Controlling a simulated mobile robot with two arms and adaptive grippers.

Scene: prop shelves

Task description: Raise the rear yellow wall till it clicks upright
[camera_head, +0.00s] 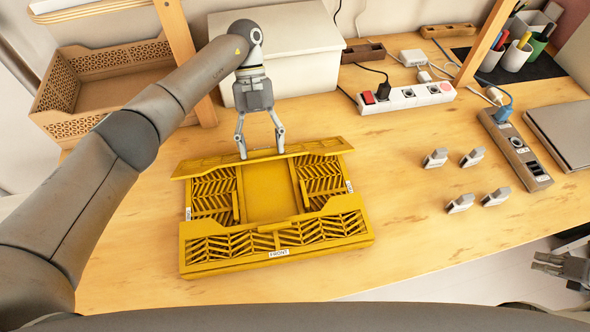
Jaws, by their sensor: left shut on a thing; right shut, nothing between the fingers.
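The two lattice side walls lie folded inward over the floor. The rear yellow wall (215,163) shows as a narrow strip along the far edge, seen from above; its exact tilt is hard to tell. My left gripper (262,153) points down at the middle of this strip and is shut on it, its fingertips partly hidden. My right gripper (562,266) is at the lower right edge of the view, off the table, shut and empty.
A white lidded box (290,45) stands close behind my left gripper. A brown bin (95,80) sits at the left. A white power strip (405,97), several grey clips and a grey socket strip (517,150) lie right.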

